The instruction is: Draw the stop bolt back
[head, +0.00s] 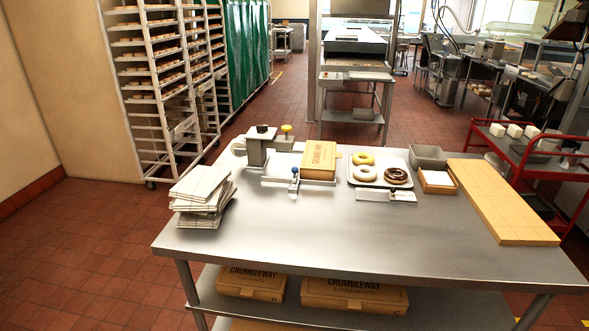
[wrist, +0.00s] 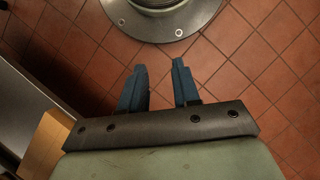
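A small fixture (head: 257,148) with a grey upright block stands at the back left of the steel table. It carries a black knob (head: 262,128) and a yellow knob (head: 287,129). A blue-knobbed metal part (head: 294,181) stands at the front of the fixture's pale plate. I cannot tell for sure which part is the stop bolt, or its position. A yellow Crumbleway box (head: 319,160) rests at the fixture's right. My gripper (wrist: 160,80) shows only in the wrist view, open and empty over the tiled floor, with a clear gap between its blue fingers.
The table's front middle is clear.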

